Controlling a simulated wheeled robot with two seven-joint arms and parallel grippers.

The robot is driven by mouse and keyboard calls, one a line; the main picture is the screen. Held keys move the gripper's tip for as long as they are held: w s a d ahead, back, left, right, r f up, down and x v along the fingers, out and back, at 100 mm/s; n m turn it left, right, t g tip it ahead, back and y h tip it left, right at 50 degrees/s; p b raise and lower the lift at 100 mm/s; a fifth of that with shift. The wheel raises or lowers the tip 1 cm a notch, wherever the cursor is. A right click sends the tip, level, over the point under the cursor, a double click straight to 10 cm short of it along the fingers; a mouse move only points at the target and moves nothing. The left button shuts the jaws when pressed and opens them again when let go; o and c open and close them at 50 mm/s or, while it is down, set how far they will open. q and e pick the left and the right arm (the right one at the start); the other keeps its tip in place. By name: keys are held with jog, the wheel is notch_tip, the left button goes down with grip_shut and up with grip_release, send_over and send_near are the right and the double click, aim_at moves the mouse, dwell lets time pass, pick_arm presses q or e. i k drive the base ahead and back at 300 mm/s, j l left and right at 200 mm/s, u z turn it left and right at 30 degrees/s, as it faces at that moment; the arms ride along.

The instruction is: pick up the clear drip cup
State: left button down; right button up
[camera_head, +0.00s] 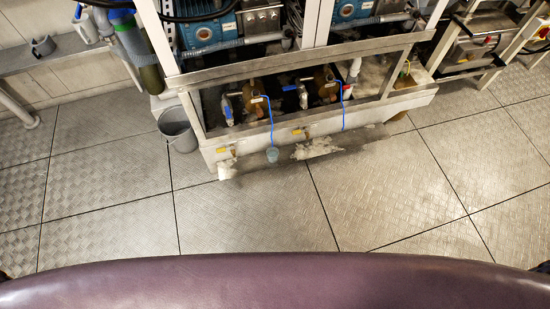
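A small, see-through grey-blue cup (272,154) shows near the middle of the head view, in front of the watermaker's low white base. A thin blue tube (270,118) runs down to it from a brass-coloured fitting. I cannot tell whether the cup stands on the floor or hangs from the tube. Neither of my grippers is in view, and nothing is seen holding the cup.
The watermaker frame (300,63) stands behind the cup, with valves and blue pumps inside. A grey bucket (178,131) stands left of it. White residue (316,148) and a wet patch lie by the base. The tread-plate floor (250,215) in front is clear.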

aim_at(273, 152)
jog(key=i+j, duration=0.15)
jog(key=j, duration=0.2)
jog(key=i+j+z, duration=0.1)
jog(key=j, duration=0.3)
jog(key=i+j, duration=0.15)
jog(key=j, duration=0.2)
jog(key=i+j+z, duration=0.1)
jog(key=j, duration=0.3)
jog(key=i+j, duration=0.15)
jog(key=j, duration=0.25)
